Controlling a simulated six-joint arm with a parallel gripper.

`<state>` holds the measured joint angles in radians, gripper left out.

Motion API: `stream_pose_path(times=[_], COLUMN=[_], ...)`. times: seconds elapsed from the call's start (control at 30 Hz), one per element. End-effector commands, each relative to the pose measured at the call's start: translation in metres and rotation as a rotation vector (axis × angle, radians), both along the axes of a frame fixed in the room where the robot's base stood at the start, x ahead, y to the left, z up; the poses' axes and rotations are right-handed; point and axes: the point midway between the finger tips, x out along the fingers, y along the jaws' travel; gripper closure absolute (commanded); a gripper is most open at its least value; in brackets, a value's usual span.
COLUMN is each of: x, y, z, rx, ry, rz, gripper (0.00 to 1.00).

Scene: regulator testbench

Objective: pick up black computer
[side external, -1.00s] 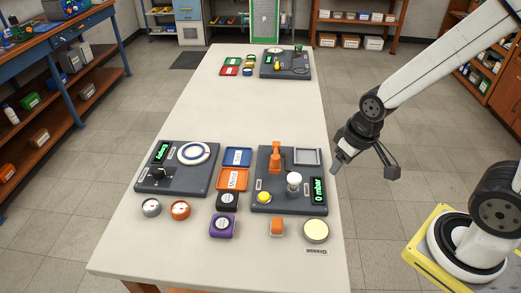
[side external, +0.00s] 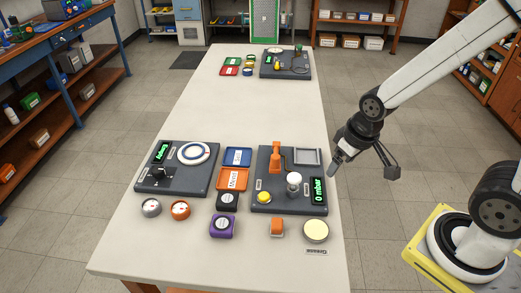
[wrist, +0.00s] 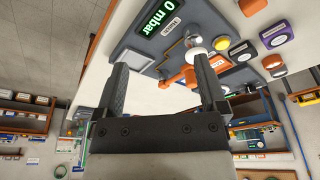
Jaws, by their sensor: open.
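The black computer (side external: 227,201) is a small dark block with a round pale dial. It lies on the white table, between the two grey test panels and just behind a purple computer (side external: 222,227). In the wrist view the black computer (wrist: 241,51) shows at upper right, outside the space between the fingers. My gripper (side external: 364,168) is open and empty, held beyond the table's right edge, well to the right of the black computer.
The right panel (side external: 262,185), with an orange lever (side external: 276,157), white knob and "0 mbar" display, stands between my gripper and the computer. The left panel (side external: 205,179), orange tray (side external: 233,179), two round gauges and an orange block (side external: 277,227) lie nearby. The table's middle is clear.

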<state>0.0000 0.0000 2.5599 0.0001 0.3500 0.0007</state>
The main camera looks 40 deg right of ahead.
Motion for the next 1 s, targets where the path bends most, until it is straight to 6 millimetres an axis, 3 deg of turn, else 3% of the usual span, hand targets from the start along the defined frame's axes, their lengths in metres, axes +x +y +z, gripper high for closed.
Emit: stream_pose_path(times=[0.17,0.37,1.0], x=[0.004,0.020,0.103], y=[0.003,0.013,0.086], z=[0.000,-0.003,-0.026], rx=[0.016,0.081,0.447], ry=[-0.002,-0.001,0.078], rz=[-0.041,-0.214,-1.219], gripper=[0.09,0.09,0.09])
